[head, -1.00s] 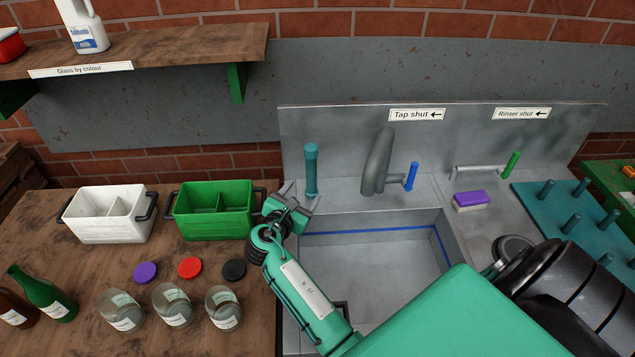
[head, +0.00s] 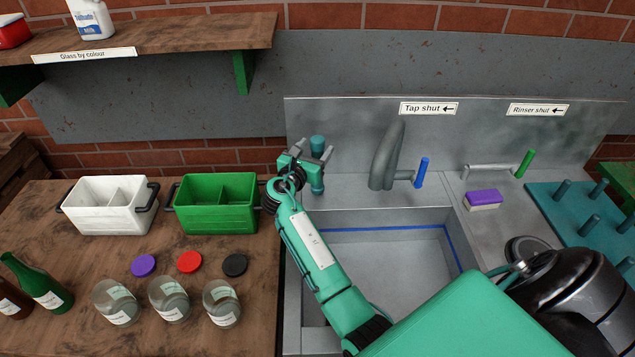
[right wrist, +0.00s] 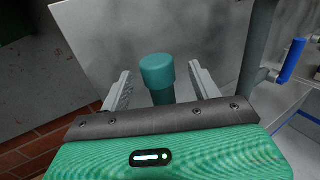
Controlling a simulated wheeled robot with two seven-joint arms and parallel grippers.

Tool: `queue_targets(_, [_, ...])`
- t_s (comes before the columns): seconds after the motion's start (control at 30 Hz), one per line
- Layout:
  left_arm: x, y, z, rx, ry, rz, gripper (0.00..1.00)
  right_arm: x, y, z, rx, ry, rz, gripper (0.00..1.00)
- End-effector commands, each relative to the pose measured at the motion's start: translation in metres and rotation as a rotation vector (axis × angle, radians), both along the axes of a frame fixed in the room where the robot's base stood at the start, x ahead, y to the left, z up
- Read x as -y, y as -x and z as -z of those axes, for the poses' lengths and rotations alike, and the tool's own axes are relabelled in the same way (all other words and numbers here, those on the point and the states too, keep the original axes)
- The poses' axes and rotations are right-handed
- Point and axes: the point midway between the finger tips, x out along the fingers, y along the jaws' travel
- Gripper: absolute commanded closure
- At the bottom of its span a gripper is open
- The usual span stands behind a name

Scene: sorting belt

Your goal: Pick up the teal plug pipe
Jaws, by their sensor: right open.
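The teal plug pipe (head: 317,176) stands upright on the ledge at the back left corner of the sink, left of the tap. Its wider cap (right wrist: 157,72) shows in the right wrist view, between the fingers. My right gripper (head: 311,158) is open, with one finger on each side of the pipe. In the right wrist view the gripper (right wrist: 160,90) shows a gap between each finger and the pipe. The pipe's lower part is hidden there by the gripper body. My left gripper is not in view.
The grey tap (head: 386,158) with its blue lever (head: 421,172) stands right of the pipe. The sink basin (head: 385,260) is empty. A green bin (head: 216,219) and a white bin (head: 108,221) stand to the left. A purple sponge (head: 484,198) lies right of the tap.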

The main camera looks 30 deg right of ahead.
Motion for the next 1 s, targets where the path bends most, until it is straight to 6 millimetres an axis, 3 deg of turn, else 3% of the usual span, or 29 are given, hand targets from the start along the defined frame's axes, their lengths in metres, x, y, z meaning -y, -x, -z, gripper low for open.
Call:
queue_targets(0.27, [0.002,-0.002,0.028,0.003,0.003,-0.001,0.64,0.03,-0.021,0.004,0.002,0.001,0.002,0.37])
queue_targets(0.57, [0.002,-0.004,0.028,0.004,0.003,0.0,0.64,0.037,-0.025,0.0,0.001,-0.001,0.0,0.37])
queue_targets(0.87, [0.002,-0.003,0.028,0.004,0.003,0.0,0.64,0.036,-0.025,0.0,0.001,-0.001,0.0,0.96])
queue_targets(0.9, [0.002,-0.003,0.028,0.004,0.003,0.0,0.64,0.036,-0.025,0.0,0.001,-0.001,0.0,1.0])
queue_targets(1.0, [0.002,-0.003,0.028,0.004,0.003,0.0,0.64,0.036,-0.025,0.0,0.001,0.0,0.0,1.0])
